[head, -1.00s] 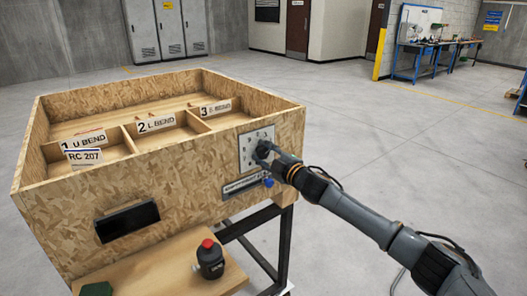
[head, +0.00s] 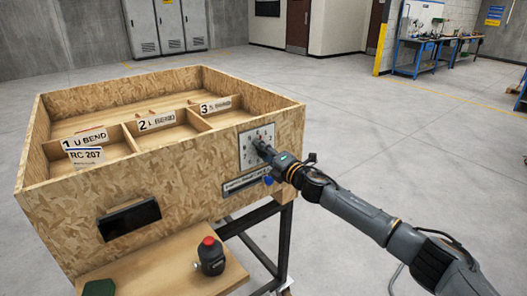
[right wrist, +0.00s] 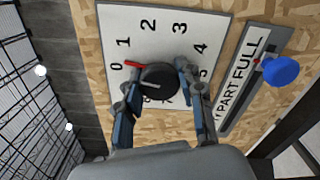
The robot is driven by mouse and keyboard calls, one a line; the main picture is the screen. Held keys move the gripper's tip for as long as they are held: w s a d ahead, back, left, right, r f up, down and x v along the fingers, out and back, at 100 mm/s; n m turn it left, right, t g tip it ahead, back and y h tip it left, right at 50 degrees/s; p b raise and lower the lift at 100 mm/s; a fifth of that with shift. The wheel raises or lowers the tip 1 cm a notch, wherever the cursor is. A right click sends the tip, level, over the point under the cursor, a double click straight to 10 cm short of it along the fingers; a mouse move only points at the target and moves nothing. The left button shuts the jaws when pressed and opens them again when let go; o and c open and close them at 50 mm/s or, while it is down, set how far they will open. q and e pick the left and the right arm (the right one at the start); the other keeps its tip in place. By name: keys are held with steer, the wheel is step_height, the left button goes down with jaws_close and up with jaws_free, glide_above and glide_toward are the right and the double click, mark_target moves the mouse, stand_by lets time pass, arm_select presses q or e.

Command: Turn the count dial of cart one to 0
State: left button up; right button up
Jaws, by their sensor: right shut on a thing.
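The count dial is a black round knob (right wrist: 158,80) with a red pointer (right wrist: 132,64) on a white number plate (right wrist: 160,45) fixed to the wooden cart (head: 165,165). In the right wrist view the pointer points at or very near the 0. Digits 1 to 5 show around the knob; others are hidden by my fingers. My right gripper (head: 263,147) reaches the plate from the right and is shut on the knob, one finger on each side, as the right wrist view (right wrist: 157,84) also shows. My left gripper is not in view.
Below the dial are a "PART FULL" label strip (right wrist: 243,80) and a blue knob (right wrist: 281,71), close to my right gripper. A black bottle with a red cap (head: 210,257) stands on the cart's lower shelf (head: 165,268). The floor right of the cart is clear.

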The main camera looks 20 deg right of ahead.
steer(key=shift+f+n, duration=0.1)
steer(key=shift+n, duration=1)
steer(key=o, duration=1.2)
steer(key=v, duration=1.2)
